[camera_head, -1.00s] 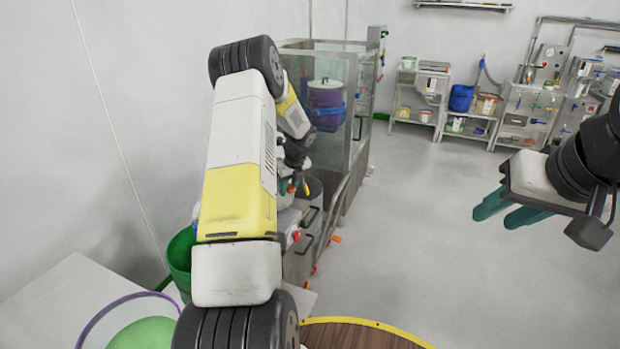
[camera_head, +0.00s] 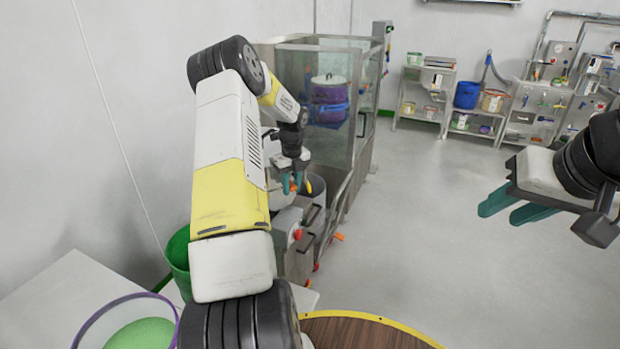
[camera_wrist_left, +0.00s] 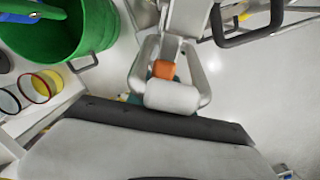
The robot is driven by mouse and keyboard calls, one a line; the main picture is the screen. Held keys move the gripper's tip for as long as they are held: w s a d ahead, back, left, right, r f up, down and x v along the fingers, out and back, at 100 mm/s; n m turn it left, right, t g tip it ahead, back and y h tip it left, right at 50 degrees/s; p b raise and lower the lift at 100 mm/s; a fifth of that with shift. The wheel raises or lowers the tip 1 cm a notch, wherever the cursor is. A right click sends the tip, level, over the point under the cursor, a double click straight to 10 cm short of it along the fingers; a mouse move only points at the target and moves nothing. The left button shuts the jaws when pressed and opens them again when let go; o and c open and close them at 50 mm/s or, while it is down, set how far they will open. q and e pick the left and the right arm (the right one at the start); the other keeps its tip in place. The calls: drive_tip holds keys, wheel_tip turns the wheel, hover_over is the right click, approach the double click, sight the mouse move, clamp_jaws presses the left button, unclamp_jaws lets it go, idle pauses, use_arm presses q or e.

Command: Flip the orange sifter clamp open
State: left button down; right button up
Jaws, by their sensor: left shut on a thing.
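The orange sifter clamp shows as a small orange piece (camera_wrist_left: 163,69) in the left wrist view, just behind a pale rounded bar. In the head view a bit of orange (camera_head: 293,184) shows between the teal fingers of my left gripper (camera_head: 291,184). My left gripper is shut on the clamp, beside the sifter machine. My fingers are mostly hidden in the left wrist view.
A green bin (camera_head: 179,262) stands left of the machine (camera_head: 294,265), and also shows in the left wrist view (camera_wrist_left: 72,35). A glass-walled enclosure (camera_head: 307,80) stands behind the clamp. A wooden round top (camera_head: 365,334) is at the bottom. Open floor lies to the right.

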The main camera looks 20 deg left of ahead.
use_arm(q)
drive_tip(key=shift+w+a+r+y, duration=0.15)
drive_tip(key=shift+w+a+r, duration=0.15)
drive_tip(key=shift+a, duration=0.15)
drive_tip(key=shift+w+a+r+y, duration=0.15)
drive_tip(key=shift+a+r, duration=0.1)
drive_tip(key=shift+a, duration=0.2)
drive_tip(key=c, duration=1.2)
unclamp_jaws()
drive_tip(key=shift+a, duration=0.1)
drive_tip(key=shift+o, duration=0.4)
drive_tip(key=shift+d+f, duration=0.15)
drive_tip(key=shift+d, duration=0.1)
drive_tip(key=shift+s+d+r, duration=0.15)
drive_tip(key=shift+r, duration=1.8)
drive_tip(key=shift+s+d+r, duration=0.15)
drive_tip(key=shift+r, duration=1.8)
